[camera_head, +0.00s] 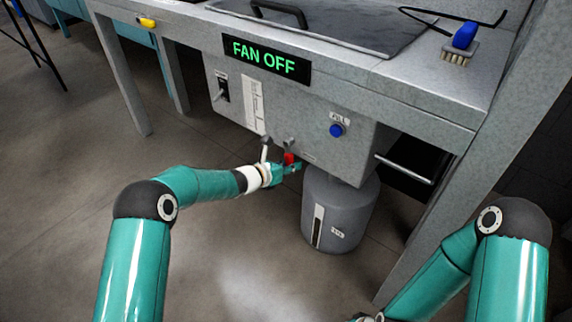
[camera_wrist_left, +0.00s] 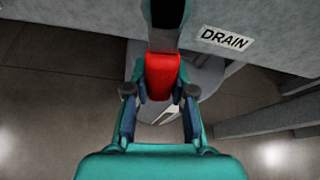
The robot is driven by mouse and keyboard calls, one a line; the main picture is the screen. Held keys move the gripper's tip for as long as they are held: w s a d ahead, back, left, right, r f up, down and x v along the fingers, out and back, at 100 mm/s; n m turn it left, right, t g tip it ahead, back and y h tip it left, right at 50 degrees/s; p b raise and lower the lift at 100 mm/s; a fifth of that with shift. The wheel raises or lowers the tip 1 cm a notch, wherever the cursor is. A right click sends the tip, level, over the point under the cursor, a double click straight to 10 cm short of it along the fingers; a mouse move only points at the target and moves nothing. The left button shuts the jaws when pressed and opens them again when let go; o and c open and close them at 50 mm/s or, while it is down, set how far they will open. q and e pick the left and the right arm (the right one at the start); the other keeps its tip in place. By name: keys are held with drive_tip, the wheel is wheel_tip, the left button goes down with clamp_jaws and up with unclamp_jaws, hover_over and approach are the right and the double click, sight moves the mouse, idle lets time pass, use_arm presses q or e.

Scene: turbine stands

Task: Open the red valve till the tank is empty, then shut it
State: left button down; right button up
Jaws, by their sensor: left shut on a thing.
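The red valve (camera_head: 289,158) is under the grey cabinet of the stand, above and left of the grey tank. In the left wrist view, its red handle (camera_wrist_left: 162,76) hangs below a dark stem beside a label reading DRAIN. My left gripper (camera_head: 285,168) is at the valve, and its fingers (camera_wrist_left: 160,100) are shut on the red handle from both sides. The grey tank (camera_head: 338,218) stands on the floor under the cabinet, with a narrow gauge strip on its front; its level is too small to read. My right arm is at the lower right; its gripper is not clearly visible.
The cabinet (camera_head: 300,120) carries a FAN OFF sign (camera_head: 266,57), a switch (camera_head: 222,88) and a blue button (camera_head: 337,130). A bar handle (camera_head: 405,168) sticks out right of the tank. A brush (camera_head: 462,45) lies on top. Floor at the left is clear.

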use_arm(q)
drive_tip(key=shift+s+d+r+n, duration=0.15)
drive_tip(key=shift+d+n, duration=0.05)
drive_tip(key=shift+n, duration=0.2)
drive_tip(key=c, duration=1)
unclamp_jaws()
drive_tip(key=shift+o, duration=0.2)
drive_tip(key=shift+s, duration=0.1)
drive_tip(key=v, duration=1.2)
drive_tip(key=shift+a, duration=0.1)
